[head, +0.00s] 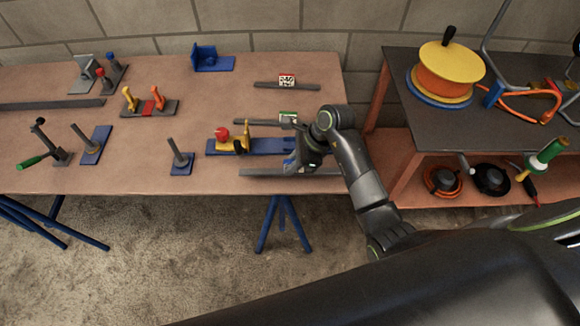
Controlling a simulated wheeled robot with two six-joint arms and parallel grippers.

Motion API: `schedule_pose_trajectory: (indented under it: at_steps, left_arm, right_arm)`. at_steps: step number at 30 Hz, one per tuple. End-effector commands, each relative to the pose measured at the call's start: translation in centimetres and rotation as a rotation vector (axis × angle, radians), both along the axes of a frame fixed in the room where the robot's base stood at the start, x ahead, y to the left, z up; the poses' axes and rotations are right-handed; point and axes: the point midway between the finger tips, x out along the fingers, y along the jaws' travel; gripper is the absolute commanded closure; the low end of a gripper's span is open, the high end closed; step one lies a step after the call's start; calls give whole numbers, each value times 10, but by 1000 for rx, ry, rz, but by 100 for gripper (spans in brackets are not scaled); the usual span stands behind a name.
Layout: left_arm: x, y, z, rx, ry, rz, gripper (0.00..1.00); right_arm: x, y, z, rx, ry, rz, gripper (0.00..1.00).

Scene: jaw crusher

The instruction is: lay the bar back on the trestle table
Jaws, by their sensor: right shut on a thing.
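The trestle table (130,179) with its brown top fills the left and middle of the head view; blue trestle legs show below it. My right gripper (291,165) is over the table's right front part, pointing down and left. It is shut on a dark grey bar (258,172) that lies level along the front edge. The gripper hides part of the bar. I cannot tell whether the bar touches the top or hangs just above it. My left gripper is not in view.
Two more dark bars lie behind, one by a red-marked tag (286,80), one by a green tag (288,115). Posts on blue bases (181,160) stand left. A dark bench (415,105) stands right.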

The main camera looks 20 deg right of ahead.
Motion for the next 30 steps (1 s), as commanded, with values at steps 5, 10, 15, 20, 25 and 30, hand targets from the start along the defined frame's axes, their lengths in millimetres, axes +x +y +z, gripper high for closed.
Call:
schedule_pose_trajectory:
  at_steps: [5,10,15,20,25,30]
  left_arm:
    - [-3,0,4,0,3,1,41]
    - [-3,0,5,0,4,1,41]
    - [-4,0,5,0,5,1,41]
    - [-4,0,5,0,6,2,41]
    - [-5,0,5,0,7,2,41]
    - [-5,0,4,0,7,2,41]
  right_arm:
    - [0,0,-21,1,2,-1,100]
    - [0,0,-38,0,-1,0,100]
    - [0,0,-40,-1,-2,0,100]
    - [0,0,-40,0,0,0,73]
    - [0,0,-40,0,0,0,64]
    - [0,0,-40,0,-1,0,64]
